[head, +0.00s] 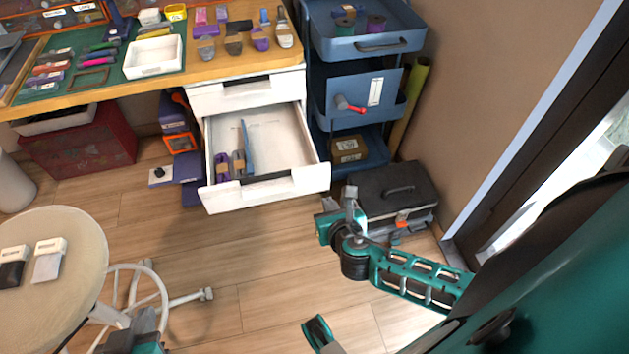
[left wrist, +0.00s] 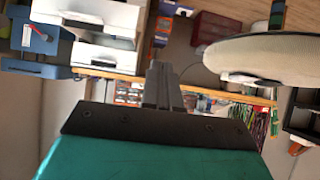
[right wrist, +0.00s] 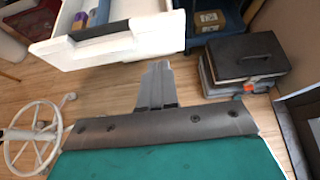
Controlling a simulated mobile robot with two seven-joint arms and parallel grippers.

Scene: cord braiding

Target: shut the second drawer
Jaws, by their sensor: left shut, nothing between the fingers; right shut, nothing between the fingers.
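The second drawer (head: 285,190) is white and pulled well out below a shut top drawer (head: 246,92). Inside it lie a blue strip, a purple item and a grey item near the front left. My right gripper (head: 350,194) is shut and empty, just to the right of and in front of the drawer front's right end, apart from it. In the right wrist view its shut fingers (right wrist: 157,72) point toward the drawer front (right wrist: 110,45). My left gripper (head: 148,318) is low at the left by the round stool, partly cut off. Its fingers (left wrist: 161,82) are shut and empty.
A blue trolley (head: 365,85) and a black toolbox (head: 395,190) stand right of the drawer. A round stool (head: 60,235) with white legs is at the left. A red cabinet (head: 78,150) is under the table. The wooden floor before the drawer is clear.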

